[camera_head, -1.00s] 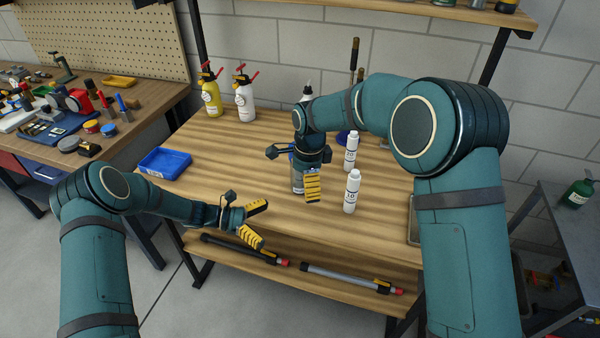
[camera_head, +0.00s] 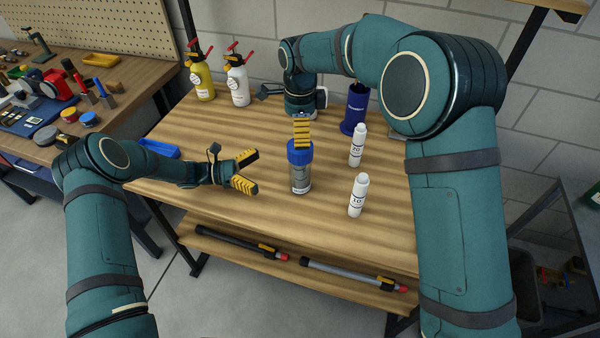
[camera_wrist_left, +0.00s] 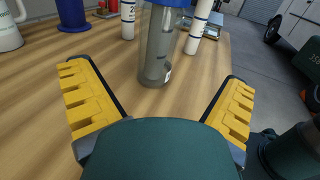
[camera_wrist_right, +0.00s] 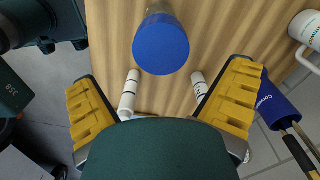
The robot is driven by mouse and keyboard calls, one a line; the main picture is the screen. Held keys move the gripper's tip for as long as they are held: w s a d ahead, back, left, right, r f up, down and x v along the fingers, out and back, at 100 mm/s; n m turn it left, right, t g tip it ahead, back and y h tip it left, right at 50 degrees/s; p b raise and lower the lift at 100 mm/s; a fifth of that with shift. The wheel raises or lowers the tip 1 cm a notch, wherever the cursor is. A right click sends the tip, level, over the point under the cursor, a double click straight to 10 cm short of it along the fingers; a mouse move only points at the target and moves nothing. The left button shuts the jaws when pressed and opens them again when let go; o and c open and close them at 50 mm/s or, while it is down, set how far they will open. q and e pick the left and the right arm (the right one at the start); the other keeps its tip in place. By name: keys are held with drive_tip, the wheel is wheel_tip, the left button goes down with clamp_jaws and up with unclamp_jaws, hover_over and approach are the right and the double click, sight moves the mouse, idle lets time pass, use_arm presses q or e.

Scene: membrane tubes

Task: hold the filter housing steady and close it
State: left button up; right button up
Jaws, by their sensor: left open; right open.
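The filter housing (camera_head: 300,178) stands upright on the bench, a clear grey body with a blue cap (camera_head: 300,152) on top. I cannot tell how tightly the cap sits. In the left wrist view the body (camera_wrist_left: 158,45) stands ahead, beyond the open fingers. My left gripper (camera_head: 250,171) is open, left of the housing and apart from it. My right gripper (camera_head: 302,141) is open, pointing down above and behind the cap; one finger hides the other in the head view. In the right wrist view the cap (camera_wrist_right: 161,44) lies beyond the fingertips, above the gap's middle.
Two white cartridges (camera_head: 357,145) (camera_head: 358,195) stand right of the housing. A blue cylinder (camera_head: 355,108) stands behind. Yellow (camera_head: 202,78) and white (camera_head: 237,80) spray bottles are back left. A blue tray (camera_head: 160,148) is partly behind my left arm. The front bench is clear.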

sight(306, 167)
use_arm(q)
drive_tip(key=d, duration=0.9)
drive_tip(key=w+d, duration=0.1)
drive_tip(key=d, duration=0.3)
drive_tip(key=shift+w+d, duration=0.1)
drive_tip(key=shift+d, duration=0.3)
